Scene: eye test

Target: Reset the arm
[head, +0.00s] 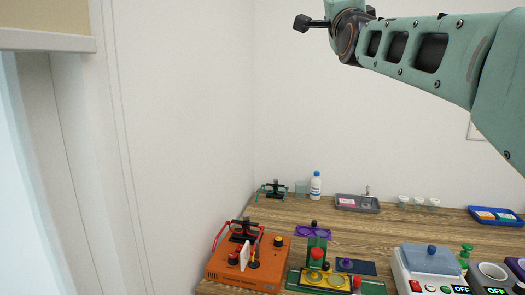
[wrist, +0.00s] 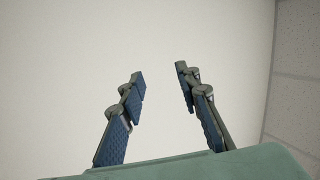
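My gripper (wrist: 160,74) is open in the wrist view, its two blue-padded fingers apart with only a plain pale surface between and beyond them. Nothing is held. In the head view my green arm is raised across the upper right, high above the table and in front of the white wall.
Walls stand left and behind.

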